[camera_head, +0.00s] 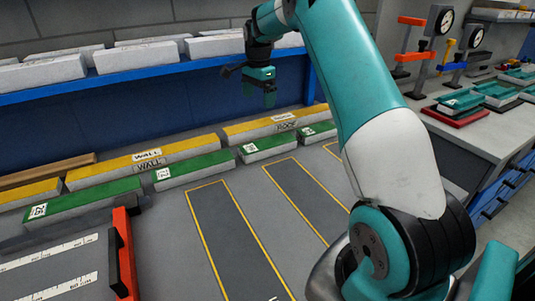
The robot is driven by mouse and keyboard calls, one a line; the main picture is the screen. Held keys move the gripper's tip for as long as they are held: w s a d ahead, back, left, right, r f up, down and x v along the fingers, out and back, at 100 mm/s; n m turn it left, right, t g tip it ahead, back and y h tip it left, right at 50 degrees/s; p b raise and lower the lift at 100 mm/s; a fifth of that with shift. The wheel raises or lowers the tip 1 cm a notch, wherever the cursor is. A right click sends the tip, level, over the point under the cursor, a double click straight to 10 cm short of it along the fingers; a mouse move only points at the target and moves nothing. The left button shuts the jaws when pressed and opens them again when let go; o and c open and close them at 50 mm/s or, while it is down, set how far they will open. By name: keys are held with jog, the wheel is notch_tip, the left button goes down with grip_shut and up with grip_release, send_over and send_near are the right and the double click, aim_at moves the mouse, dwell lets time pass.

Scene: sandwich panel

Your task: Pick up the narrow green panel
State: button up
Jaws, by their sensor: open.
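Several green-topped panels with white labels lie in a row on the grey bench: a long one at left (82,202), one beside it (195,169), a shorter one (267,147) and another (318,134) partly hidden by my arm. I cannot tell for certain which is the narrow one; the two right-hand ones look shortest. My gripper (269,98) is open and empty, pointing down above and behind the green row, apart from every panel.
Yellow-topped panels marked WALL (145,161) and ROOF (270,126) lie behind the green row. A blue shelf (150,87) holds white blocks at the back. A red-and-black stop (123,255) stands at front left. Outlined dark bays (235,240) are bare. Teal trays (465,100) sit at right.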

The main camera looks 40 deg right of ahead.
jog(key=d+f+m, duration=0.2)
jog(key=d+f, duration=0.1)
jog(key=d, duration=0.1)
jog(key=p, duration=0.1)
send_over(268, 143)
notch_tip(268, 143, down, 11)
jog(key=shift+a+r, duration=0.1)
jog(key=shift+r, duration=0.1)
jog(key=shift+w+f+p, duration=0.1)
jog(key=shift+f+p, duration=0.7)
jog(key=shift+f, duration=2.2)
jog(key=c, duration=1.1)
